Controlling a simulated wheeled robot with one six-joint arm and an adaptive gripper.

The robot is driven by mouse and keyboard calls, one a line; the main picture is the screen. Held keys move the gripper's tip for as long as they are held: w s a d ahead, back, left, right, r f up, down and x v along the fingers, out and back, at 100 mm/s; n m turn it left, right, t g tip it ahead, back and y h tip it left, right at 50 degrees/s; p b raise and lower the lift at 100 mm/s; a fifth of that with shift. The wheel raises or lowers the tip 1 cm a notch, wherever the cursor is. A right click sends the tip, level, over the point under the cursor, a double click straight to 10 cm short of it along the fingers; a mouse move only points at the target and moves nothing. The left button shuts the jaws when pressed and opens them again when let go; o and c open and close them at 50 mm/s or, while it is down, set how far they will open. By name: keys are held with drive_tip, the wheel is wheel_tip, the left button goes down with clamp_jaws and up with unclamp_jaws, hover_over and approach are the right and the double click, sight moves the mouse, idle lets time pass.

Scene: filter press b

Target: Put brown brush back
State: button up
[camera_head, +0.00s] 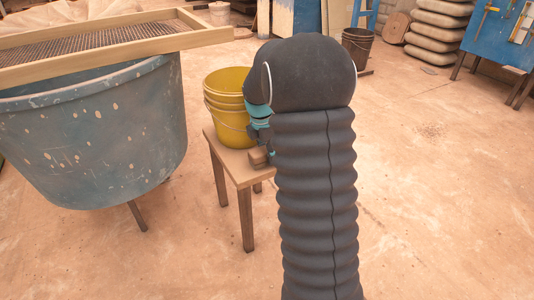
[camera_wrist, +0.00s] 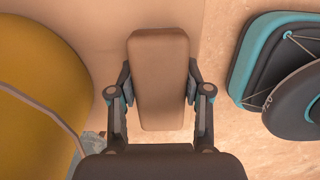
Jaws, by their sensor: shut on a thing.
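The brown brush (camera_wrist: 160,80) shows in the wrist view as a tan-brown rounded block between my gripper's fingers. My gripper (camera_wrist: 160,88) is shut on it, with one finger on each long side. In the head view a small part of the brown brush (camera_head: 259,156) shows beside the dark arm, over the front of a small wooden table (camera_head: 240,172). My gripper (camera_head: 264,143) is mostly hidden there behind my arm. I cannot tell whether the brush touches the tabletop.
Stacked yellow buckets (camera_head: 228,108) stand on the small table, close left of my gripper. A large blue-grey tub (camera_head: 95,135) with a wooden-framed sieve (camera_head: 110,42) stands left. A blue board with tools (camera_head: 500,35) stands far right. Floor to the right is clear.

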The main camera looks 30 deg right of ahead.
drive_tip(key=o, duration=1.1)
drive_tip(key=shift+f, duration=0.1)
